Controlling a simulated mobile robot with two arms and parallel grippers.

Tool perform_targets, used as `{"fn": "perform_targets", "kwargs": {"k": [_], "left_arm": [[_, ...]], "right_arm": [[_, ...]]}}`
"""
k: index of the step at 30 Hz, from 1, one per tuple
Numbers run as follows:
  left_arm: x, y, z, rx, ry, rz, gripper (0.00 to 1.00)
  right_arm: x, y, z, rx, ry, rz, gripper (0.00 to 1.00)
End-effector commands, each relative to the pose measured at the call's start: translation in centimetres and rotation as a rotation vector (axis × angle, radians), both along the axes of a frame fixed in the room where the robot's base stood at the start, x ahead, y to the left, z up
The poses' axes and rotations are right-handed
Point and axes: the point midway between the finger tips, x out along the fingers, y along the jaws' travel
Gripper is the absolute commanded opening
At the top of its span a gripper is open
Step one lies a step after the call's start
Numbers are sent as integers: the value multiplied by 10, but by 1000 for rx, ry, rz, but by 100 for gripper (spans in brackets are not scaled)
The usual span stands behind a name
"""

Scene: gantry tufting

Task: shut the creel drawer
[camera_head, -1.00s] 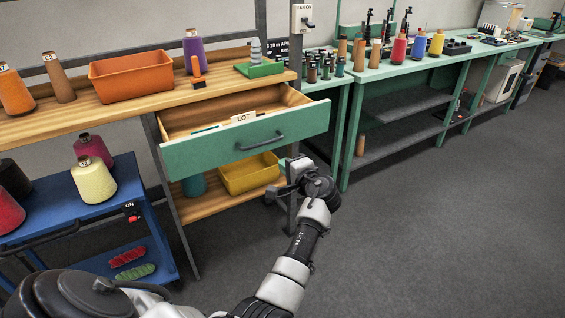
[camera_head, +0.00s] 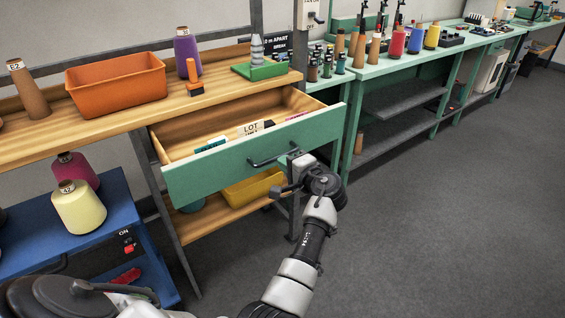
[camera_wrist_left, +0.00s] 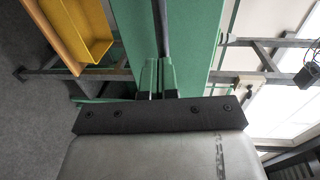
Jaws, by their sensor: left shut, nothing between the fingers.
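The creel drawer (camera_head: 225,163) has a green front and a wooden box and stands pulled out under the wooden bench top. Its dark bar handle (camera_head: 268,159) is on the front. A LOT card (camera_head: 250,128) and small items lie inside. My left gripper (camera_head: 288,166) is shut and empty, close to the drawer front near the handle's right end. In the left wrist view, the shut fingers (camera_wrist_left: 157,82) point at the green front (camera_wrist_left: 193,45), in line with the handle (camera_wrist_left: 160,22). I cannot tell whether they touch. My right gripper is out of view.
A yellow bin (camera_head: 250,188) sits on the shelf below the drawer. A blue cart (camera_head: 110,225) with yarn cones stands at the left. An orange bin (camera_head: 117,85) is on the bench. A green table (camera_head: 385,66) runs along the right. The floor at right is clear.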

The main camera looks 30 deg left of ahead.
Motion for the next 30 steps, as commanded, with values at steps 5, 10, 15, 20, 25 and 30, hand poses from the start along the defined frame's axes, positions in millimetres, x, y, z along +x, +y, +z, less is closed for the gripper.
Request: {"fn": "perform_targets", "kwargs": {"k": [5, 10, 15, 20, 25, 30], "left_arm": [[0, 0, 0, 0, 0, 0, 0], [1, 2, 0, 1, 0, 1, 0], [7, 16, 0, 1, -2, 2, 0], [18, 45, -1, 4, -3, 4, 0], [34, 86, -2, 5, -3, 4, 0], [51, 127, -4, 3, -3, 5, 0]], "right_arm": [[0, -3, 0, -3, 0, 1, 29], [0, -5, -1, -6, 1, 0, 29], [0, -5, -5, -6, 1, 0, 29], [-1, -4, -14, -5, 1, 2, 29], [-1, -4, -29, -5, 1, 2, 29], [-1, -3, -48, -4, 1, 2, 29]]}}
